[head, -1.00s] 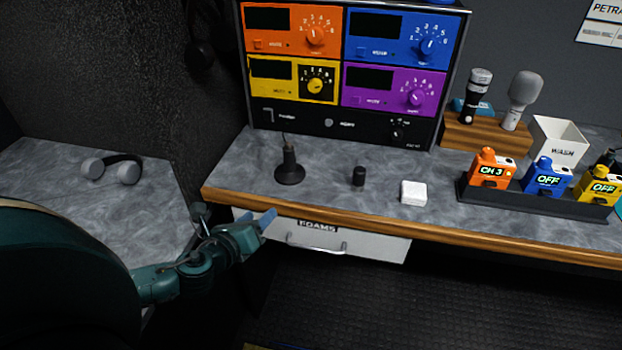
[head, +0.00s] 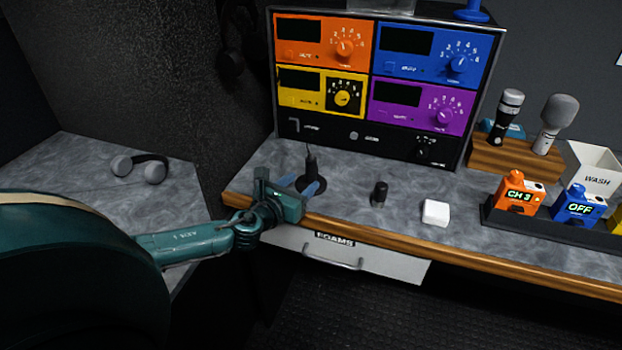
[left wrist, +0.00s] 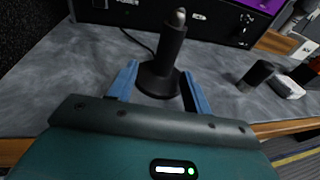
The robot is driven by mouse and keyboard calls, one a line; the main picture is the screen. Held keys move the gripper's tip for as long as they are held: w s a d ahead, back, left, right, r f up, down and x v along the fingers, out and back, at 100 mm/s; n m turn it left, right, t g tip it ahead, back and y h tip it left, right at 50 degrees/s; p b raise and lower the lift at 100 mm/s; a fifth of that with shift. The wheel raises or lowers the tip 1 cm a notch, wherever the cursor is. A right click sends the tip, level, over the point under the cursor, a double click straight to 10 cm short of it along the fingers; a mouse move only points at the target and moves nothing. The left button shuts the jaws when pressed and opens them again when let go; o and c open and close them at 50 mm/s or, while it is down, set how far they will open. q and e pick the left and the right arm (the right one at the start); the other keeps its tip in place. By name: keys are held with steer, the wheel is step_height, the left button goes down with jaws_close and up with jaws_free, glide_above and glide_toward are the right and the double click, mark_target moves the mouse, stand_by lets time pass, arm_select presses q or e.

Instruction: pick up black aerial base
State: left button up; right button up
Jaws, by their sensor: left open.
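The black aerial base (head: 311,165) stands upright on the grey counter, a round foot with a short post and a thin cable behind it. It also shows in the left wrist view (left wrist: 168,62), upright just ahead of the fingers. My left gripper (head: 300,187) is open, with its blue fingers reaching over the counter's front edge to the base's foot. In the left wrist view the fingers (left wrist: 160,85) lie on either side of the foot, and I cannot tell whether they touch it. My right gripper is not in view.
A small black cylinder (head: 379,193) and a white block (head: 435,212) stand to the right on the counter (head: 350,165). The rack of coloured panels (head: 375,85) rises behind. A drawer labelled FOAMS (head: 385,263) is below the wooden edge. Headphones (head: 140,168) lie at left.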

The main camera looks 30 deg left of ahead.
mark_target(308, 176)
arm_select(q)
steer(key=w, duration=0.4)
steer(key=shift+d+r, duration=0.2)
steer(key=shift+w+f, duration=0.1)
steer(key=shift+w, duration=0.3)
steer(key=shift+c, duration=0.4)
jaws_close()
